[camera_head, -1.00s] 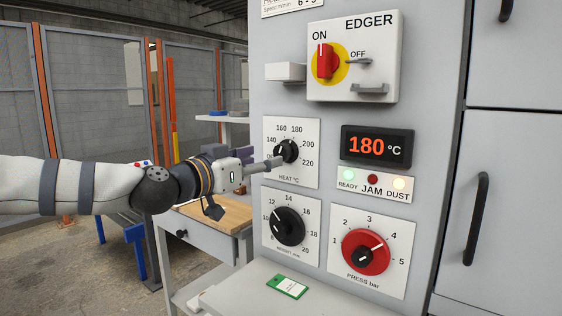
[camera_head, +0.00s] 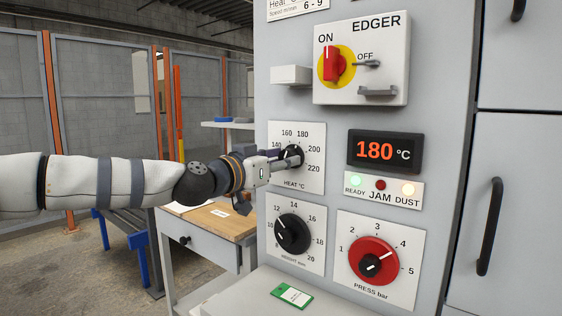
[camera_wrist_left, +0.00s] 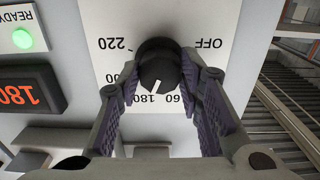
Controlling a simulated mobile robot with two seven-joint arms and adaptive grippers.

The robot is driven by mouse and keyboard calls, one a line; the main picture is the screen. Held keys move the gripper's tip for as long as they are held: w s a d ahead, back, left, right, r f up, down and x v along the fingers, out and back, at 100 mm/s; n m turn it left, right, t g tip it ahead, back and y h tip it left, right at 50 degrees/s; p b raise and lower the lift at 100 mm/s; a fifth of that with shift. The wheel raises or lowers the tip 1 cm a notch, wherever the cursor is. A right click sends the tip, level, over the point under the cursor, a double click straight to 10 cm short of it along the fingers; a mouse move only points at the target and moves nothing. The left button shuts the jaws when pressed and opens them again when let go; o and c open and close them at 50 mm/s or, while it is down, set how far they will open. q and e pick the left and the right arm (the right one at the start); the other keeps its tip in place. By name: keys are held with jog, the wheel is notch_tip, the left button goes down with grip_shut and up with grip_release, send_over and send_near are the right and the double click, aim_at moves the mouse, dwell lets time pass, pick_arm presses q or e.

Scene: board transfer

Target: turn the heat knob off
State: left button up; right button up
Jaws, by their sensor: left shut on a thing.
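The black heat knob (camera_head: 291,155) sits on a white dial plate (camera_head: 312,180) marked HEAT °C, with numbers around it. My left gripper (camera_head: 284,161) reaches it from the left and is shut on it. In the left wrist view the knob (camera_wrist_left: 158,66) sits between the purple-padded fingers of the left gripper (camera_wrist_left: 160,82). Its white pointer mark points near 180, and the OFF label shows on the plate, away from the mark. The fingers hide part of the dial in the head view. My right gripper is not in view.
A red rotary switch (camera_head: 333,65) at ON is above, with a grey bracket (camera_head: 291,75) sticking out beside it. The display (camera_head: 384,151) reads 180 °C. A black height knob (camera_head: 292,234) and red press knob (camera_head: 373,261) are below. A wooden-topped bench (camera_head: 235,224) stands left.

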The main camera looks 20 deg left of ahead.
pick_arm(q)
jog(key=shift+d+r+n+b, duration=0.1)
jog(key=shift+n+b, duration=1.05)
jog(key=shift+n, duration=12.25)
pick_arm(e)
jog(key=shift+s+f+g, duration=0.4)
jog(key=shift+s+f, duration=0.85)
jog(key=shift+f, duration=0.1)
pick_arm(q)
jog(key=shift+r, duration=0.1)
jog(key=o, duration=1.2)
